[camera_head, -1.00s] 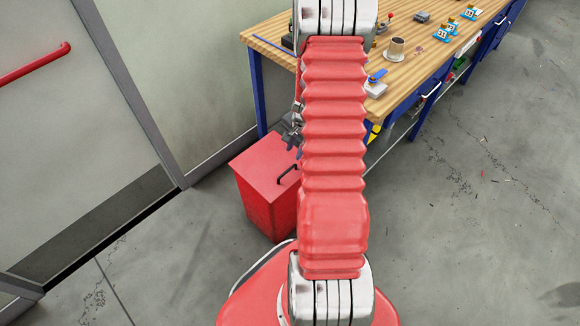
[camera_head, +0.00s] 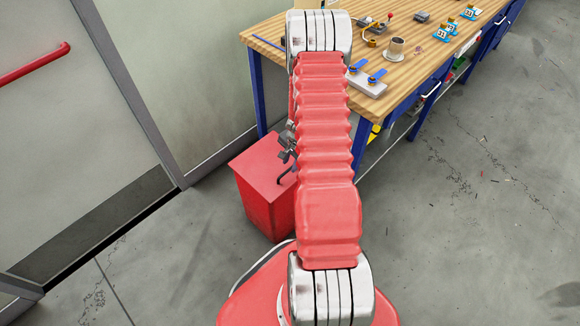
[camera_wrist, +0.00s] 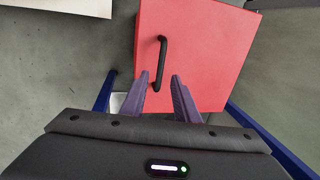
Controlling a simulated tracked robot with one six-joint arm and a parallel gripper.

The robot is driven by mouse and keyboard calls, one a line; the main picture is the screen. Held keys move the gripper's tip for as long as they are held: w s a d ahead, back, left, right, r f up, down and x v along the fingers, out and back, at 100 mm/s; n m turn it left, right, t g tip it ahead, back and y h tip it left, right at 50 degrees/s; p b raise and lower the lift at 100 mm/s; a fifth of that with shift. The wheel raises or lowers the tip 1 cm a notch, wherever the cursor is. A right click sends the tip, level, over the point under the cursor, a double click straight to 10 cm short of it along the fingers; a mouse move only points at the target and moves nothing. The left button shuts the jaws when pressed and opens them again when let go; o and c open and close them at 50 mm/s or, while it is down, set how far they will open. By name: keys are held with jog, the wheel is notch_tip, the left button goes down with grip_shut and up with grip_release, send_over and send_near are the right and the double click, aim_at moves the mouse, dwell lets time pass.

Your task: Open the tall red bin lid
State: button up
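The tall red bin (camera_head: 266,206) stands on the floor beside the workbench, and its flat red lid (camera_head: 262,164) looks closed. A dark bar handle (camera_head: 286,175) is on the lid; it also shows in the wrist view (camera_wrist: 159,62). My gripper (camera_head: 287,146) is above the lid near the handle, partly hidden by my arm in the head view. In the wrist view my gripper (camera_wrist: 160,88) has its two fingers apart with nothing between them. The handle lies beyond the fingertips, nearer the left finger, and looks clear of both.
A door with a red bar (camera_head: 35,63) is at left. The floor at right is mostly open.

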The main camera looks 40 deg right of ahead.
aim_at(289, 169)
jog(key=shift+w+f, duration=0.2)
jog(key=shift+f, duration=0.7)
jog(key=shift+w+f, duration=0.15)
jog(key=shift+f, duration=0.7)
jog(key=shift+c, duration=0.5)
grip_shut()
jog(key=shift+d, duration=0.15)
jog(key=shift+r, duration=0.1)
